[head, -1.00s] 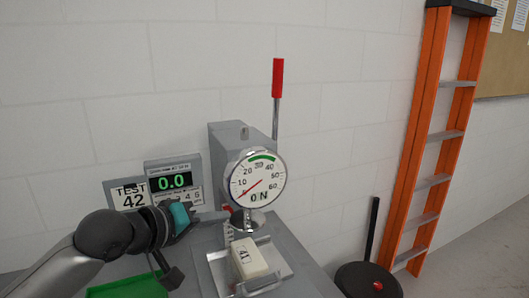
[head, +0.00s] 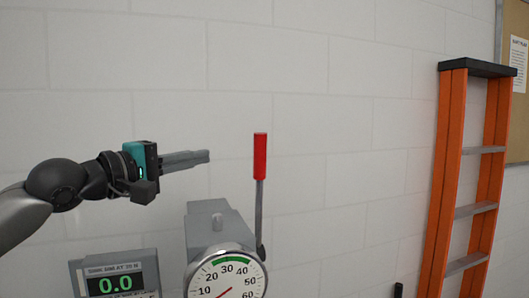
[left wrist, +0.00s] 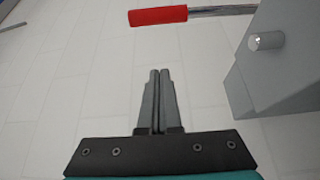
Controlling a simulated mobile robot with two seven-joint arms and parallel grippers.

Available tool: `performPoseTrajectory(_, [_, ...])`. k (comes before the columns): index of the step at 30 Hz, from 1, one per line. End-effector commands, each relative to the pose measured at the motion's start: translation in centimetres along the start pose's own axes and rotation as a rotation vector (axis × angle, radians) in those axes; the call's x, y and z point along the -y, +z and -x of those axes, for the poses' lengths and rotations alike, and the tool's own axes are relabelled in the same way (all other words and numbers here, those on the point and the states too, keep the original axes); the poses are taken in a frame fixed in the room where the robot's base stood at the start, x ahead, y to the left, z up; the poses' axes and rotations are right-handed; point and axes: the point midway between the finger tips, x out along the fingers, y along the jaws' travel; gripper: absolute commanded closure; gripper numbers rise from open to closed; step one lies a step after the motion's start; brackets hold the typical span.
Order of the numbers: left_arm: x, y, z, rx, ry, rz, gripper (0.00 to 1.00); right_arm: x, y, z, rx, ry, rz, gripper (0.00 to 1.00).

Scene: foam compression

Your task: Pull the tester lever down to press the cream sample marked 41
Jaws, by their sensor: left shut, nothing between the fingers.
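The tester lever has a red handle (head: 260,156) on a metal rod and stands upright on the right side of the grey tester (head: 208,222). My left gripper (head: 208,157) is shut and empty, to the left of the red handle and apart from it, above the tester's top. In the left wrist view the closed fingers (left wrist: 158,72) point toward the red handle (left wrist: 158,16), with a gap between. The round dial (head: 226,278) is cut off by the lower edge. The cream sample marked 41 is out of view now. My right gripper is not in view.
A display box (head: 114,280) reading 0.0 stands left of the dial. An orange ladder (head: 452,170) leans at the right by the white block wall. The space around the lever's handle is clear.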

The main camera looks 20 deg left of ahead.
Motion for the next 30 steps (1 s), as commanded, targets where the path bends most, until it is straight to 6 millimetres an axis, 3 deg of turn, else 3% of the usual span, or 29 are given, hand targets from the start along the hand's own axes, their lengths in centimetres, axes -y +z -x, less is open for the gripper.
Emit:
performPoseTrajectory(9, [0.1, 0.0, 0.0, 0.0, -0.001, -0.002, 1.0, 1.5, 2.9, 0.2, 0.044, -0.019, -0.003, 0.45])
performPoseTrajectory(17, [0.0, 0.0, -0.4, 0.001, 0.0, 0.001, 1.0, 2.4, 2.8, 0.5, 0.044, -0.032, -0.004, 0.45])
performPoseTrajectory(23, [-0.3, 0.1, -2.4, 0.003, 0.002, 0.002, 1.0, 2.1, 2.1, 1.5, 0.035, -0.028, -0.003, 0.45])
performPoseTrajectory(30, [-0.3, 0.1, -6.2, 0.002, 0.002, 0.003, 1.0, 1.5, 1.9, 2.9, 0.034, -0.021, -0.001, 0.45])
